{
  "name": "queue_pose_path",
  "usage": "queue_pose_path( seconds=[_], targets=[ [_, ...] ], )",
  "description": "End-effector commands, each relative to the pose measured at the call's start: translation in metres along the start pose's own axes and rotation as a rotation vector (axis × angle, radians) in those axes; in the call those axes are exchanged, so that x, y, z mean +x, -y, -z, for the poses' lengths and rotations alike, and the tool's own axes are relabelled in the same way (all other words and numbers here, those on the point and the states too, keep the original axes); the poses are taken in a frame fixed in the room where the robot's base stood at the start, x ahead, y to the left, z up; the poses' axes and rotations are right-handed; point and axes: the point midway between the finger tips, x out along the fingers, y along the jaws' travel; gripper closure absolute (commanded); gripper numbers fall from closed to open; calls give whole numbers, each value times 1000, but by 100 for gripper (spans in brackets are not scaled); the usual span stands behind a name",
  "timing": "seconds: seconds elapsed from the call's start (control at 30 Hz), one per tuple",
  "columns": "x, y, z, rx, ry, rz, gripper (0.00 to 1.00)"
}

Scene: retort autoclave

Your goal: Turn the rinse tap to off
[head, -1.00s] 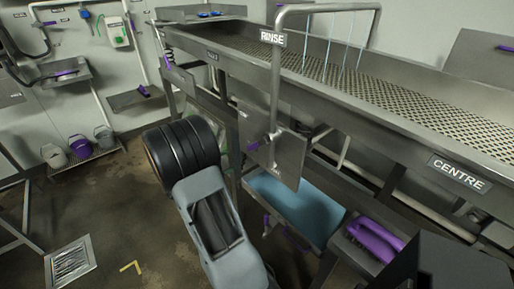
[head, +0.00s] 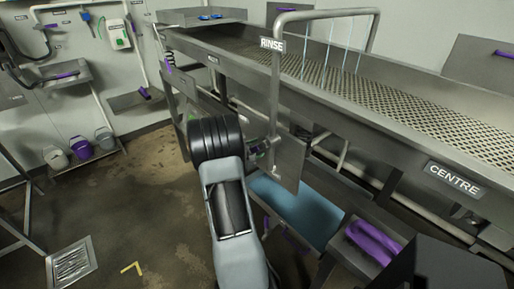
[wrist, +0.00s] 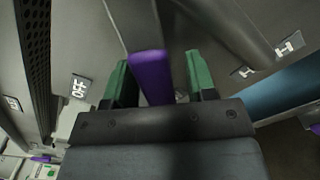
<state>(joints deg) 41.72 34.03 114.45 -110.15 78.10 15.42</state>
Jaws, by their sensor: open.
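The rinse tap's purple lever (wrist: 151,75) stands between my gripper's two green fingers in the wrist view, with a gap to the right finger. My gripper (wrist: 160,80) is open around it; I cannot tell if the left finger touches. An OFF label (wrist: 82,88) is on the plate left of the fingers. In the head view, my gripper (head: 262,147) is at the tap plate (head: 288,165) under the RINSE sign (head: 272,44), and my arm's end mostly hides the lever. Thin water streams (head: 345,45) fall from the rinse pipe (head: 330,14).
A perforated steel trough (head: 400,105) with a CENTRE label (head: 455,178) runs along the right. Below it are a blue tray (head: 300,210) and a purple item (head: 372,240). Buckets (head: 80,147) stand at the far left.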

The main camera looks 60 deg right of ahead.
Motion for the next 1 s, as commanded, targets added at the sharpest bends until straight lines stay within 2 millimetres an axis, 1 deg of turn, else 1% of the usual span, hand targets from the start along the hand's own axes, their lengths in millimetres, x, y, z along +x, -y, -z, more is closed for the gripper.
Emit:
queue_pose_path(
  seconds=[0.13,0.4,0.93,1.0],
  targets=[
    [5,0,0,1,0,0,49],
    [5,0,0,1,-1,0,49],
    [5,0,0,1,0,0,100],
    [5,0,0,1,0,0,100]
  ],
)
